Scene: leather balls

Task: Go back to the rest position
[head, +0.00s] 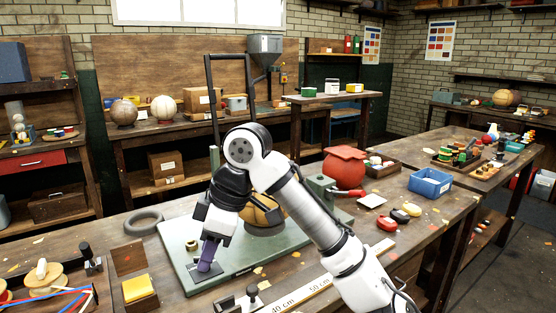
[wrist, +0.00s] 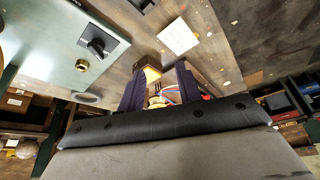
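My gripper (head: 207,262) hangs with its dark purple fingers pointing down over the front left of a green machine base plate (head: 190,277). In the wrist view my gripper (wrist: 159,83) has its two fingers apart, with no object held between them. A tan leather ball (head: 262,212) sits on the plate behind my arm and is partly hidden by it.
A yellow block (head: 137,288) and thread spools (head: 42,275) are at front left. A ruler (head: 300,295) lies in front. A dark frame (head: 212,100) rises behind.

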